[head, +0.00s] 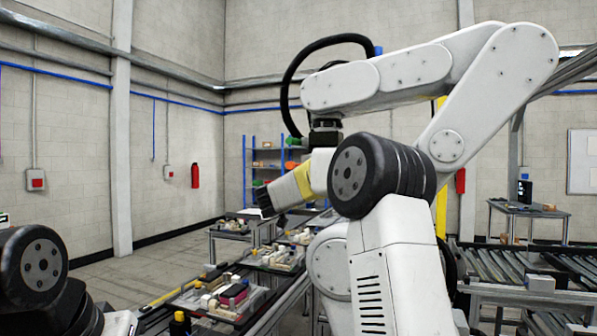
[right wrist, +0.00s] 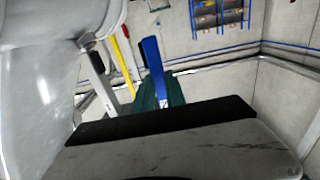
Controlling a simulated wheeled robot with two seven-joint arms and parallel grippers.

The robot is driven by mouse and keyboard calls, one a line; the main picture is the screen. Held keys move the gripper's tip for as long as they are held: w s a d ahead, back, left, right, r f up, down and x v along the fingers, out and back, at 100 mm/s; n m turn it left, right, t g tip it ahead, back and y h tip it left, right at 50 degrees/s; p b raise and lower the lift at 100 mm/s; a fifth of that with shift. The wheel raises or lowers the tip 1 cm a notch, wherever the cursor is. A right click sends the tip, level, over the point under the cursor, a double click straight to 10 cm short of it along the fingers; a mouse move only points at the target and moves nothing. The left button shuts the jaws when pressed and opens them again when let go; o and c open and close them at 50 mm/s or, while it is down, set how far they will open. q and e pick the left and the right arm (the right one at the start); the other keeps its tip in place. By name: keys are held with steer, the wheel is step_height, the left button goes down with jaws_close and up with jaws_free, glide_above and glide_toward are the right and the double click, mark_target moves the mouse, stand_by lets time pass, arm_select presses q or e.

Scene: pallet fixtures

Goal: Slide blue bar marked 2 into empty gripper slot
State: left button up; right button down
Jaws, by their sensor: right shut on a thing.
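The blue bar (right wrist: 153,56) stands out from between the dark green fingers of my right gripper (right wrist: 158,92) in the right wrist view. The gripper is shut on it. A small white mark shows low on the bar; I cannot read it. In the head view my right gripper (head: 268,200) is raised above the line of fixtures, pointing left and down; its fingers and the bar cannot be made out there. A near pallet fixture (head: 187,299) and a farther one (head: 275,258) carry several small parts. I cannot make out an empty slot. My left gripper is out of view.
A roller conveyor (head: 535,268) stands at the right, with a small table (head: 528,208) behind it. Blue shelving (head: 245,170) with bins stands at the back. A red extinguisher (head: 195,175) hangs on the wall. The floor at left is clear.

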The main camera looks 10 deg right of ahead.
steer(key=shift+w+d, duration=0.15)
stand_by(0.5)
steer(key=shift+x, duration=0.85)
steer(key=shift+f, duration=0.1)
steer(key=c, duration=1.3)
jaws_free()
steer(key=v, duration=0.8)
